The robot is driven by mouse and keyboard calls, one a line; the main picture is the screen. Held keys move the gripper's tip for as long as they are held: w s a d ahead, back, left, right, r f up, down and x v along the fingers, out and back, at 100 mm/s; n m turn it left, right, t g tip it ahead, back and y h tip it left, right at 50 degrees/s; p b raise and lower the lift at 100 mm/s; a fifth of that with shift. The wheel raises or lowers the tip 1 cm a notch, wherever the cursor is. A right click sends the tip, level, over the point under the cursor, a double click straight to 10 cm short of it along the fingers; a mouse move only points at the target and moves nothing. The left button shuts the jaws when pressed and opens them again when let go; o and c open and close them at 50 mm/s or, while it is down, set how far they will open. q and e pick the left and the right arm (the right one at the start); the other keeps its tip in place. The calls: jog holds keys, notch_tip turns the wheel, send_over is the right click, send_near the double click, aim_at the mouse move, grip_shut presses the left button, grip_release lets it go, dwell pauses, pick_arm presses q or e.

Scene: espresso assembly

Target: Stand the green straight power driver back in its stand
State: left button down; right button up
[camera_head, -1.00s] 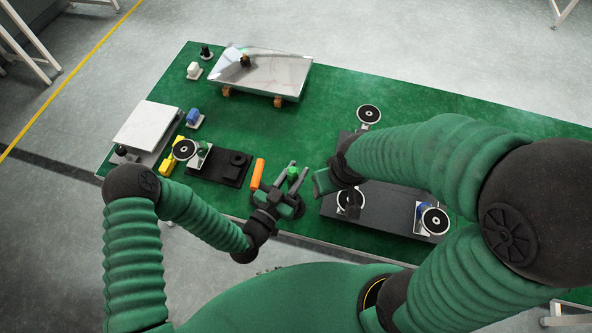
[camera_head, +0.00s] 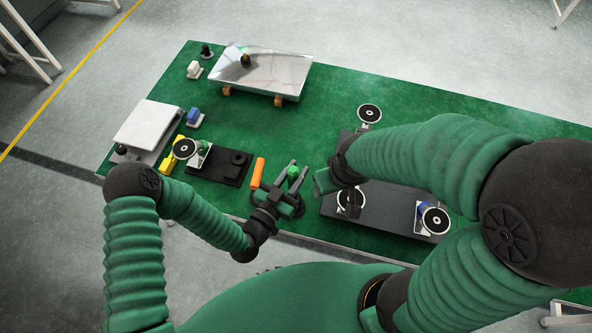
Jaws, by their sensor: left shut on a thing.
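The green power driver (camera_head: 293,172) shows as a small green top between the grey fingers of my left gripper (camera_head: 292,177), near the table's front edge. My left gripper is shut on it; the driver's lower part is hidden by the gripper. A dark round base (camera_head: 297,211) shows partly under the gripper; I cannot tell whether it is the driver's stand. My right gripper (camera_head: 322,182) is just to the right of the driver, over the left end of a dark plate. Its jaw opening cannot be made out.
An orange handle (camera_head: 257,173) lies close left of my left gripper. Further left is a black fixture (camera_head: 229,174). The dark plate (camera_head: 385,205) with round discs is on the right. A shiny tray (camera_head: 275,72) stands at the back. The green table's (camera_head: 310,130) middle is clear.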

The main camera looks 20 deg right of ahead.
pick_arm(q)
jog(key=shift+f+b, duration=3.2)
jog(key=shift+f, duration=0.5)
dwell(0.5)
dwell(0.5)
jog(key=c, duration=1.1)
grip_release()
jog(key=shift+o, duration=0.2)
jog(key=v, duration=0.6)
jog(key=shift+p, duration=0.4)
